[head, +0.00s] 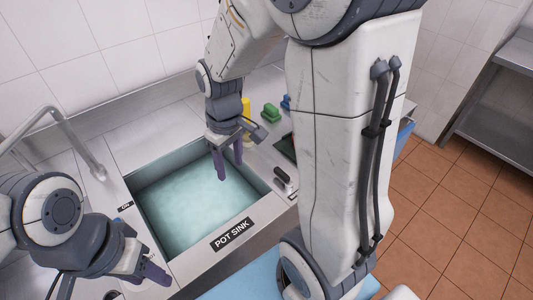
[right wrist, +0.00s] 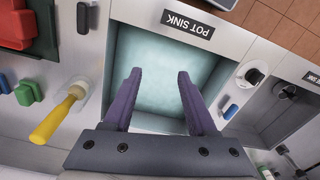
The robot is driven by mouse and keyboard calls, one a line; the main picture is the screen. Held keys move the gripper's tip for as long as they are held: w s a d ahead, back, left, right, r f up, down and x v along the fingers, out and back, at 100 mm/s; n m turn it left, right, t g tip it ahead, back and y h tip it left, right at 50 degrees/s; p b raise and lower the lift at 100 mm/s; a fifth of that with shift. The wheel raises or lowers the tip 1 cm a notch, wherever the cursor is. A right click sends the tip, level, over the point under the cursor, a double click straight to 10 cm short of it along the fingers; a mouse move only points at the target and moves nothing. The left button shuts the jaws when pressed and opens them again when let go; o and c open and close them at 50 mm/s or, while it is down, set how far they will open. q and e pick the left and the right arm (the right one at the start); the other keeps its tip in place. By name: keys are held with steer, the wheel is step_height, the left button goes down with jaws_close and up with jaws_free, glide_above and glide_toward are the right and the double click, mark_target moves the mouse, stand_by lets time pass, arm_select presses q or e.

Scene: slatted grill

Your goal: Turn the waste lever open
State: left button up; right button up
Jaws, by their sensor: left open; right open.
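The pot sink (head: 232,235) holds pale teal water. A black handle (head: 284,178) stands on the rim right of the basin; it also shows in the right wrist view (right wrist: 82,17). A black knob on a round pale plate (right wrist: 254,76) sits across the basin. A yellow handle (right wrist: 58,115) with a pale collar stands at the back right corner, also in the head view (head: 246,105). No readable label tells which is the waste lever. My right gripper (head: 230,165) is open and empty, pointing down over the basin. My left gripper (head: 152,270) is open and empty at the front left.
A tap (head: 85,150) arches at the left. Green (head: 271,112) and blue (head: 286,101) blocks stand behind on the right. A second sink (right wrist: 285,105) shows at the right of the wrist view. My right arm hides much of the right counter.

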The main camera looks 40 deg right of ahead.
steer(key=w+d+f+m, duration=0.2)
steer(key=d+f, duration=0.1)
steer(key=d, duration=0.7)
glide_above(281, 172)
step_height(281, 172, down, 3)
step_height(281, 172, down, 10)
steer(key=shift+r+p, duration=0.2)
steer(key=shift+p, duration=0.35)
steer(key=shift+c, duration=0.3)
jaws_close()
